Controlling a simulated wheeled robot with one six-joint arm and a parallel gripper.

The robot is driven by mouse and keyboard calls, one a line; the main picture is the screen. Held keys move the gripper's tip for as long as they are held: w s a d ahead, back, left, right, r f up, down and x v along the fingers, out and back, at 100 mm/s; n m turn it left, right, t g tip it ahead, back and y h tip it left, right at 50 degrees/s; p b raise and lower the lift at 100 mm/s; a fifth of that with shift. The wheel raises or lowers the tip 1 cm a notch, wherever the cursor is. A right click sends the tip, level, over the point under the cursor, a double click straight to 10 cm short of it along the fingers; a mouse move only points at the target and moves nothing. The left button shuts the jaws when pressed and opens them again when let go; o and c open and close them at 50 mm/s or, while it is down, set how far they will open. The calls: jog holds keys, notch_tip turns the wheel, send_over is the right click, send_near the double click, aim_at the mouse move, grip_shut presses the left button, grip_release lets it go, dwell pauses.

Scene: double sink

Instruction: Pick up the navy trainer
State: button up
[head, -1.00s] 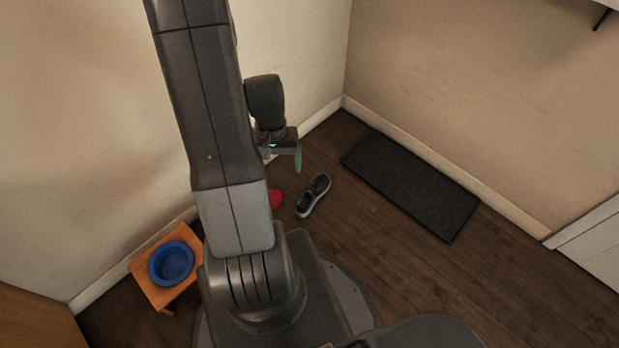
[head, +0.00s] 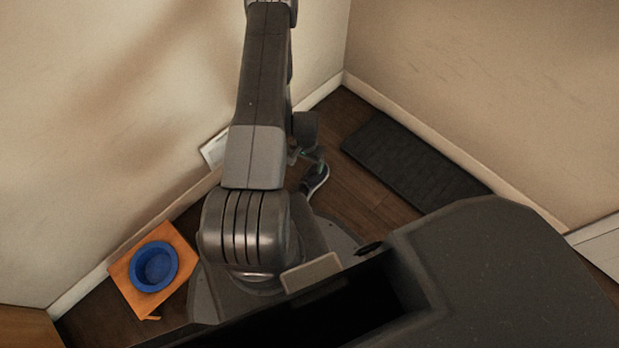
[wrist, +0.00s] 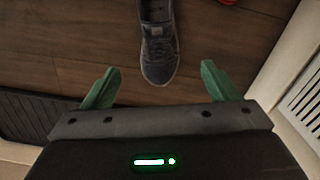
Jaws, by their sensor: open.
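The navy trainer (wrist: 158,45) lies on the dark wooden floor, with a pale sole edge and its toe toward my gripper in the wrist view. My gripper (wrist: 155,85) is open, with one green finger on each side of the trainer's toe end. The fingers look apart from the shoe; their height above the floor is hard to tell. In the head view, my gripper (head: 318,165) is close to the trainer (head: 316,182), and my arm hides part of both.
A dark mat (head: 410,160) lies by the right wall. An orange stool (head: 125,277) with a blue bowl (head: 155,266) stands at the left. A white vent (wrist: 302,105) is on the wall close to my gripper. A red object (wrist: 228,2) shows at the wrist view's top edge.

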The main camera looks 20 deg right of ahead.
aim_at(308, 181)
jog(key=f+b, duration=0.1)
jog(key=f, duration=0.2)
jog(key=f+b, duration=0.1)
jog(key=f, duration=0.2)
jog(key=f+b, duration=0.1)
jog(key=f, duration=0.3)
jog(key=shift+d, duration=0.25)
notch_tip(308, 181, down, 5)
jog(key=shift+f+b, duration=0.1)
jog(key=shift+b, duration=1.1)
jog(key=shift+c, duration=0.2)
jog(key=shift+w, duration=0.1)
jog(key=c, duration=1.2)
